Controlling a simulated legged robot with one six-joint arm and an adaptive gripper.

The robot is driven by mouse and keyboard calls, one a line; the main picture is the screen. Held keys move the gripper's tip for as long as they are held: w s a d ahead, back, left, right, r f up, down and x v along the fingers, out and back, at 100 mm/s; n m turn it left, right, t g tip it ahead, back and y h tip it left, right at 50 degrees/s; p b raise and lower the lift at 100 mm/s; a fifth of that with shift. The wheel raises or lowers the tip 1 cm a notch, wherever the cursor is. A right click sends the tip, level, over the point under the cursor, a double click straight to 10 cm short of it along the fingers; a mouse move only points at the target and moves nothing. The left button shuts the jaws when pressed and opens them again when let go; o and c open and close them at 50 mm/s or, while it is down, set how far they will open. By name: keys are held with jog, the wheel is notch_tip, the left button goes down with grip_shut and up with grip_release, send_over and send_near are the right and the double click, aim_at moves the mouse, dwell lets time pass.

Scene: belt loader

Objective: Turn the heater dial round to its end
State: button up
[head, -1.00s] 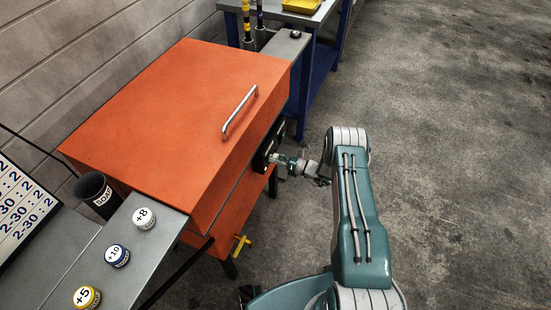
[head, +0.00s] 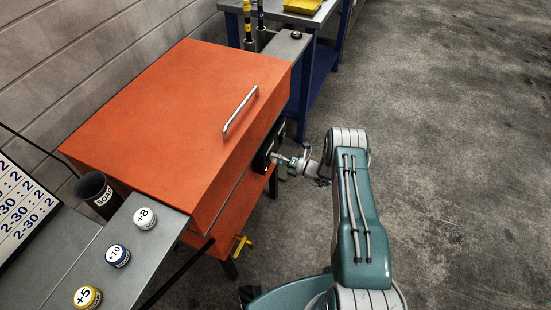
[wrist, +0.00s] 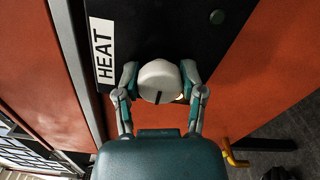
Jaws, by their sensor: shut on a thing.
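The heater dial (wrist: 158,80) is a round, pale knob with a dark pointer line, on a black panel (wrist: 150,30) beside a white HEAT label (wrist: 102,50). In the wrist view the pointer line is towards the bottom of the knob, slightly tilted. My gripper (wrist: 160,84) is shut on the dial, with one finger on each side of it. In the head view my gripper (head: 283,160) is at the panel on the right side of the orange heater box (head: 170,120). The dial is mostly hidden there.
A chrome handle (head: 240,111) is on the box lid. A yellow valve handle (head: 241,245) sticks out below my gripper. A grey shelf (head: 80,255) with several round tins is at the lower left. The floor at the right is clear.

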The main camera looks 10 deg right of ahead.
jog(key=shift+d+f+m, duration=0.15)
jog(key=shift+m, duration=0.35)
jog(key=o, duration=1.1)
jog(key=shift+o, duration=0.2)
jog(key=v, duration=1.2)
jog(key=shift+w, duration=0.1)
